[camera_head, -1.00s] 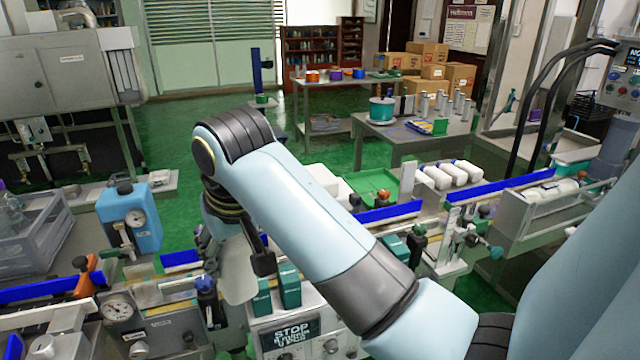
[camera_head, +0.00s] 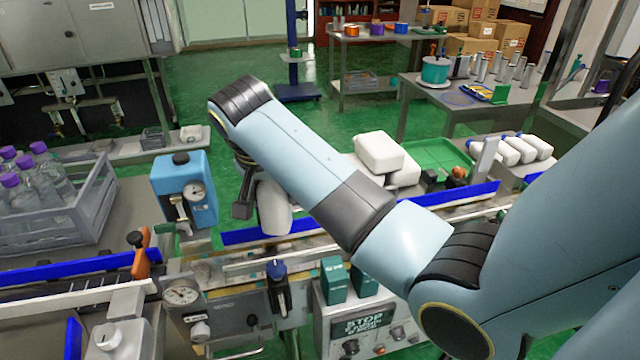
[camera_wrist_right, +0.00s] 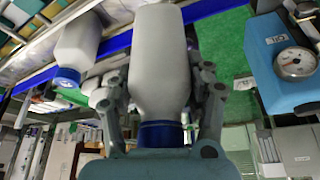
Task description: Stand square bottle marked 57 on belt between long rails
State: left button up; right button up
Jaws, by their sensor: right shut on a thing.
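My right gripper (camera_wrist_right: 160,105) is shut on a white bottle (camera_wrist_right: 158,55) with a blue cap, its fingers on both sides near the shoulder. In the head view this bottle (camera_head: 275,207) shows under my right forearm, slightly tilted, in front of the long blue rail (camera_head: 330,225). The gripper is mostly hidden behind my arm there. No number is readable on the bottle. The belt is a narrow strip between the blue rail and the pale near rail (camera_head: 290,255). I cannot tell whether the bottle touches the belt. My left gripper is not in view.
A second white bottle with a blue cap (camera_wrist_right: 75,45) is close by in the wrist view. White bottles (camera_head: 378,150) are by a green tray (camera_head: 440,153), and several more (camera_head: 515,150) lie at right. A blue gauge box (camera_head: 183,187) and a grey crate (camera_head: 88,205) stand at left.

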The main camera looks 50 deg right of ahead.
aim_at(278, 228)
jog(key=f, duration=0.4)
jog(key=shift+s+f, duration=0.15)
jog(key=shift+s, duration=0.2)
notch_tip(278, 228, down, 5)
jog(key=shift+w+f+p, duration=0.1)
jog(key=shift+w+p, duration=0.05)
jog(key=shift+p, duration=0.2)
jog(key=shift+f, duration=0.1)
jog(key=o, duration=1.4)
jog(key=shift+o, duration=0.2)
jog(key=shift+a+r, duration=0.15)
jog(key=shift+r, duration=0.25)
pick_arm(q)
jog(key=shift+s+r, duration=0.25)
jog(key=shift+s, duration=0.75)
pick_arm(e)
jog(key=v, duration=1.1)
jog(key=shift+r, duration=0.15)
